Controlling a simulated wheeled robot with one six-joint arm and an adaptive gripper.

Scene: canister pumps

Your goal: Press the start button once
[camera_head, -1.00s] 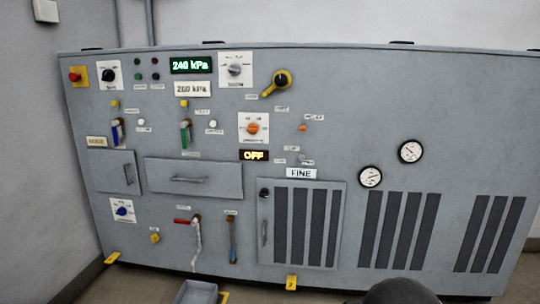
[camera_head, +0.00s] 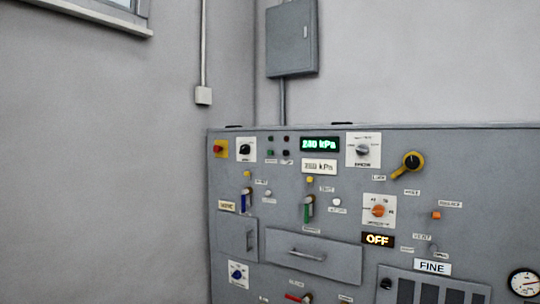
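The grey control panel (camera_head: 232,200) stands at the right of the head view. Near its upper left is a small cluster of round lamps or buttons: a green button (camera_head: 270,153), a black button (camera_head: 287,153) beside it, and two dim round fittings above them. Their labels are too small to read, so I cannot tell for certain which is the start button. A green-lit kPa display (camera_head: 320,144) is to their right. An amber display (camera_head: 378,240) reads OFF. My gripper is not in view.
A red knob on a yellow plate (camera_head: 218,149) and a black selector (camera_head: 245,149) sit left of the buttons. A yellow-ringed handle (camera_head: 408,164) sticks out to the right.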

